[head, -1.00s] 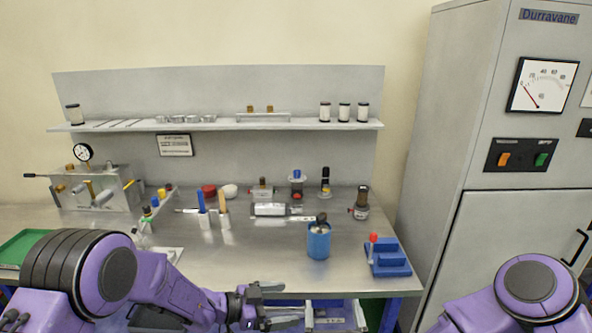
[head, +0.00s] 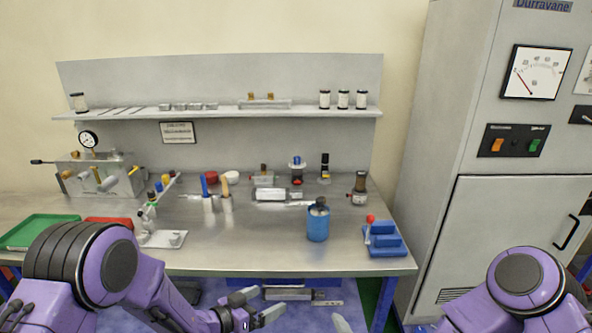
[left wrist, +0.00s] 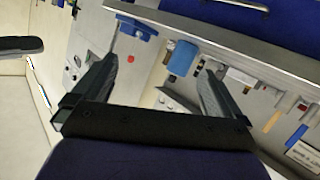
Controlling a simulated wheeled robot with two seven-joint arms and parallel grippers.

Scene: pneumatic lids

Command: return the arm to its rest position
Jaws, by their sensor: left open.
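My left arm (head: 150,285) comes in from the lower left. Its gripper (head: 264,306) is in front of the bench and below its front edge. In the left wrist view the gripper (left wrist: 160,78) shows two dark fingers spread wide apart with nothing held between them. The blue cup (left wrist: 182,57) and the blue stand (left wrist: 138,27) show beyond the fingers, clear of them. Of my right arm only the purple upper part (head: 525,290) shows at the lower right; its gripper is not in view.
The metal bench (head: 275,250) carries a blue cup (head: 318,226), a blue stand (head: 384,240), a green tray (head: 38,228), a red tray (head: 105,222) and small tools. A grey cabinet (head: 500,230) stands at right. Items lie below the bench front.

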